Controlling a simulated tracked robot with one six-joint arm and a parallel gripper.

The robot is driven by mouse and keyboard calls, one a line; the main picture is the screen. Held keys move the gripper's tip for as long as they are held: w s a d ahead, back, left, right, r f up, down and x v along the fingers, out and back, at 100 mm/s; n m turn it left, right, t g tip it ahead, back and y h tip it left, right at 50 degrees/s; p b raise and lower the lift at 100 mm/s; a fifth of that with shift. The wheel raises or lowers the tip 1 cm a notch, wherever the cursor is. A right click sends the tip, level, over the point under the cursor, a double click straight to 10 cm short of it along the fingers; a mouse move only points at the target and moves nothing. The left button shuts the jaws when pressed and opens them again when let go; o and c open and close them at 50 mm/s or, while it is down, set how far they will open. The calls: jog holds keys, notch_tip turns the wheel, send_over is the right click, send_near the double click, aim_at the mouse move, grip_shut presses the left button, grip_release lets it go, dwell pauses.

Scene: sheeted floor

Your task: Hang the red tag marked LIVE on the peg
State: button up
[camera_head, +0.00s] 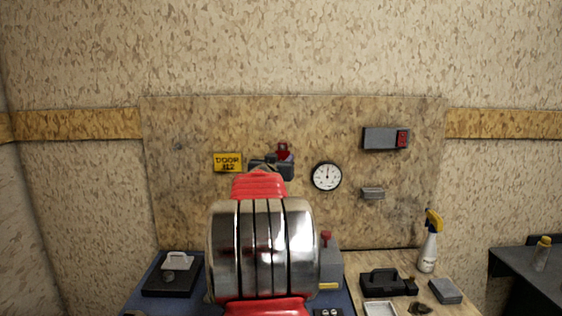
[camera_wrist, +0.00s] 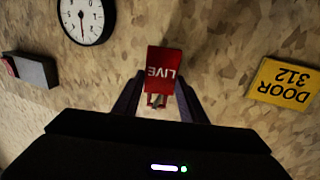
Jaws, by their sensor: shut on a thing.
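The red tag marked LIVE (camera_wrist: 165,62) is between the fingers of my gripper (camera_wrist: 160,88), its lettering upside down in the wrist view. My gripper is shut on it. In the head view the red tag (camera_head: 283,149) shows just above my dark gripper (camera_head: 271,165), in front of the board. A small red and pale piece shows under the tag in the wrist view; I cannot tell what it is. A small grey spot on the board's upper left may be the peg (camera_head: 178,146), but it is too small to be sure.
The board (camera_head: 215,120) carries a yellow DOOR 312 sign (camera_head: 228,162), a round clock (camera_head: 326,176), a grey box with a red part (camera_head: 386,138) and a small grey block (camera_head: 372,193). A spray bottle (camera_head: 429,245) and a black case (camera_head: 385,281) stand below right.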

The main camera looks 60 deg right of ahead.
jog(key=shift+w+d+f, duration=0.1)
jog(key=shift+d+f, duration=0.15)
jog(key=shift+d, duration=0.05)
dwell(0.6)
jog(key=o, duration=1.3)
jog(key=shift+c, duration=0.2)
jog(key=shift+a, duration=0.1)
jog(key=v, duration=1.3)
jog(key=shift+a, duration=0.3)
jog(key=shift+f, duration=0.1)
